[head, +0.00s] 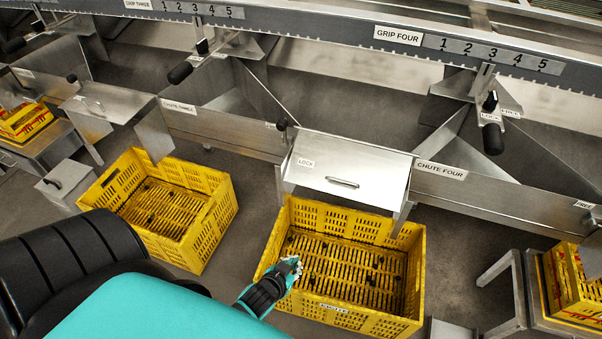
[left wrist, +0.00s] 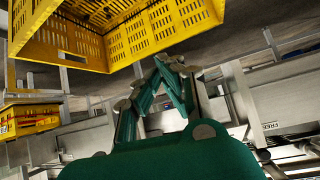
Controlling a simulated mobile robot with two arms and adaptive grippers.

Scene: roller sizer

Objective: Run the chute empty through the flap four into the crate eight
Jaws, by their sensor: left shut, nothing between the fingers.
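Chute four (head: 475,190) is a steel trough with its name on the front wall; the part that shows looks bare. At its left end is a steel flap (head: 350,160) with a bar handle and a LOCK label. A yellow slatted crate (head: 345,314) stands on the floor below the flap; its front label is too small to read. Some dark spots show on its slatted floor. My left gripper (head: 292,268) is shut and empty over the crate's left rim. In the left wrist view its green fingers (left wrist: 168,72) are together, near a yellow crate (left wrist: 150,45).
Above chute four is a GRIP FOUR scale (head: 490,52) with a black-knobbed lever (head: 492,138). Another yellow crate (head: 160,205) stands to the left, below chute three (head: 225,125). Stacked yellow crates (head: 575,285) stand on a steel stand at the right.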

